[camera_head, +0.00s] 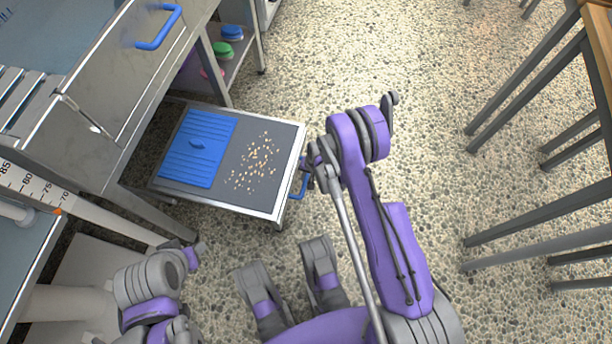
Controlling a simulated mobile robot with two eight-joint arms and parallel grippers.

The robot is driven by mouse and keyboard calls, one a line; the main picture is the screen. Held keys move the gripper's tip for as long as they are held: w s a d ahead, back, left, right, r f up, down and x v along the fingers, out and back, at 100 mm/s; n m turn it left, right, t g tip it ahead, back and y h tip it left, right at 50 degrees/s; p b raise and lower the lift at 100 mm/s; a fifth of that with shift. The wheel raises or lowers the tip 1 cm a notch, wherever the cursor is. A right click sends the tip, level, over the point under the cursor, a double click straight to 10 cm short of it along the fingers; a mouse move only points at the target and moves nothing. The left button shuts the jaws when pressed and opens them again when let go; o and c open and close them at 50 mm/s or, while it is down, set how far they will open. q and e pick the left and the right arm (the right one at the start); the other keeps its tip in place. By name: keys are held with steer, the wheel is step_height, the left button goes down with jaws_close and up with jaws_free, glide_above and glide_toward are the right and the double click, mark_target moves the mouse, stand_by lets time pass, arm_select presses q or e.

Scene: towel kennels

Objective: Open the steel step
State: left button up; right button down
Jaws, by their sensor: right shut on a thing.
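The steel step (255,209) is a low steel-framed platform that stands out from under the steel cabinet at the left. Its dark grey top holds a ribbed blue panel (200,147) on the left and scattered pale crumbs (256,162) on the right. A blue handle (304,187) is on its right-hand front edge. My right gripper (308,178) is shut on this handle, and the wrist partly covers it. Part of my left arm shows at the lower left, but I cannot make out its gripper.
The steel cabinet (110,75) with a blue handle (160,30) stands above the step. A shelf behind holds a green item (222,48) and a blue item (232,32). Grey table legs (530,215) stand at the right. Pebbled floor lies clear between.

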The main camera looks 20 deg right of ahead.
steer(key=c, duration=0.8)
jaws_free()
steer(key=shift+o, duration=0.2)
step_height(320, 180, up, 11)
steer(key=s+d+p, duration=0.1)
steer(key=p, duration=0.1)
steer(key=shift+d+f+p, duration=0.15)
steer(key=shift+d+p, duration=0.2)
steer(key=shift+p, duration=0.05)
